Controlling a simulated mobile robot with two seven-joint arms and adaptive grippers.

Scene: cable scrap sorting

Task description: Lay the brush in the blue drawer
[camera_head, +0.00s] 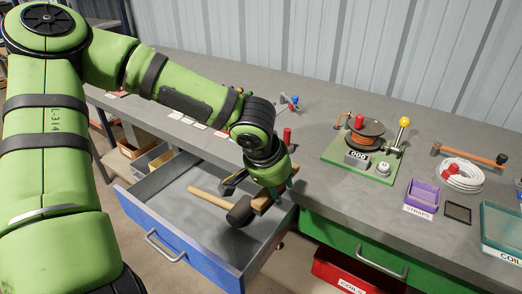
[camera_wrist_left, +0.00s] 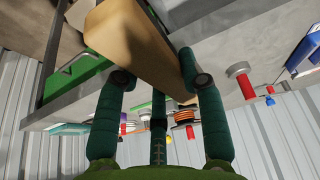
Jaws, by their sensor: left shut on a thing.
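My left gripper (camera_head: 270,190) is over the right part of the open blue drawer (camera_head: 185,243). It is shut on a tan wooden piece (camera_head: 262,204), which I take to be the brush. In the head view, a mallet with a wooden handle (camera_head: 207,198) and dark head (camera_head: 239,211) shows in the drawer, close to the gripper. Whether the brush touches the drawer or mallet cannot be told. My right gripper is out of view.
The grey workbench (camera_head: 320,205) lies behind and right of the drawer. A closed green drawer (camera_head: 340,243) is at right, above a red bin (camera_head: 335,275). The blue drawer's left part is clear.

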